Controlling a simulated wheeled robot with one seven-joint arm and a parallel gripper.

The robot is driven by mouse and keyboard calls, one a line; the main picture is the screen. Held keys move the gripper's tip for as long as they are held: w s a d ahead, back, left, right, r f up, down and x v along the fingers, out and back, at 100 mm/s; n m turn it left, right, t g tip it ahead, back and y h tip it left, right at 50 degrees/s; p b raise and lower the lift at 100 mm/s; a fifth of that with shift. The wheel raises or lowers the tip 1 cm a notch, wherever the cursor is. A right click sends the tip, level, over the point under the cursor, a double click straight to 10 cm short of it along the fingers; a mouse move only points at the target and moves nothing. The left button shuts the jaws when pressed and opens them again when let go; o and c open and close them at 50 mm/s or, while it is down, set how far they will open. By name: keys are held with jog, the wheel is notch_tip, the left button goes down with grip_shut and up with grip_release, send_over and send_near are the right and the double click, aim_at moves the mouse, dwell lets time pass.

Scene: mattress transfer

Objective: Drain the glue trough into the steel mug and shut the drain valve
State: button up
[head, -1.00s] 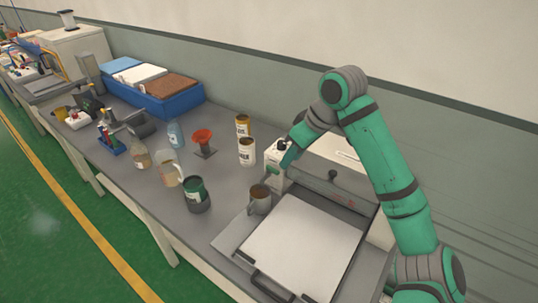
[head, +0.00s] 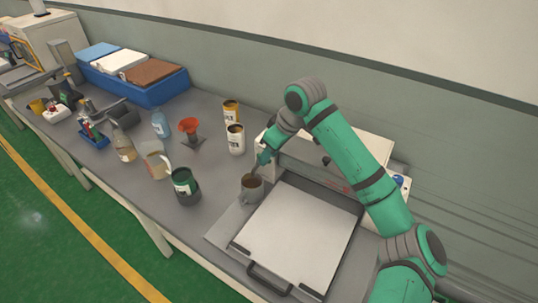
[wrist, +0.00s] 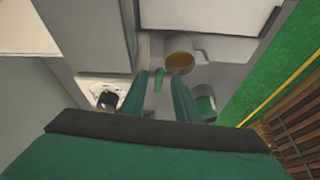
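The steel mug (head: 251,187) stands upright beside the flat white-topped machine (head: 300,230), below its left end. In the wrist view the mug (wrist: 181,57) is at top centre, brownish inside; I cannot tell how full it is. My gripper (head: 263,160) is just behind and above the mug. In the wrist view its two fingers are apart, with a small green piece (wrist: 160,76) between them, perhaps the drain valve handle. I cannot see contact with it. The glue trough and its outlet cannot be made out.
A white jug with a black cap (wrist: 108,100) is close beside my fingers. A dark green can (head: 186,186), a pitcher (head: 155,160), a red funnel (head: 189,130) and two labelled cans (head: 235,138) stand to the left. Bare bench lies between them.

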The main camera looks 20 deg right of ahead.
jog(key=shift+w+f, duration=0.15)
jog(key=shift+f, duration=0.2)
jog(key=shift+c, duration=0.6)
grip_shut()
jog(key=shift+w+d+n, duration=0.15)
jog(key=shift+d+n, duration=0.05)
jog(key=shift+n, duration=0.5)
